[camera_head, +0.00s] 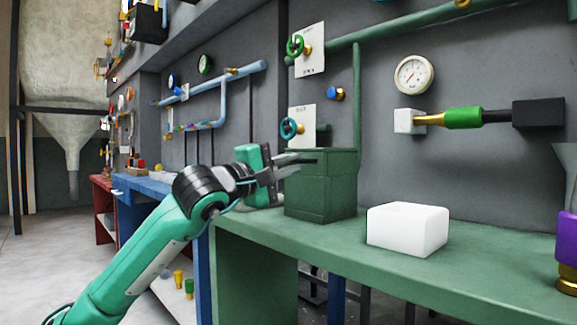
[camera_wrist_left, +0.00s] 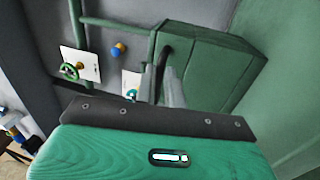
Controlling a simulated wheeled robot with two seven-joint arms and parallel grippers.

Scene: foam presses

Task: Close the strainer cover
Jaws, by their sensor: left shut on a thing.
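The strainer looks to be the dark green box (camera_head: 320,190) on the green bench, beside the wall. Its upper part, which I take for the cover (camera_head: 328,163), appears level on the body, with a seam below it; I cannot tell whether it is fully shut. My left gripper (camera_head: 305,160) is at the box's upper left edge. In the left wrist view the gripper's fingers (camera_wrist_left: 162,75) are close together at a dark curved handle (camera_wrist_left: 164,52) on the box (camera_wrist_left: 205,65). The fingers appear shut on this handle, partly hiding it. My right gripper is not in view.
A purple and gold object (camera_head: 567,245) is at the right edge. Green pipes, valve wheels (camera_head: 290,128) and a gauge (camera_head: 413,75) are on the wall behind.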

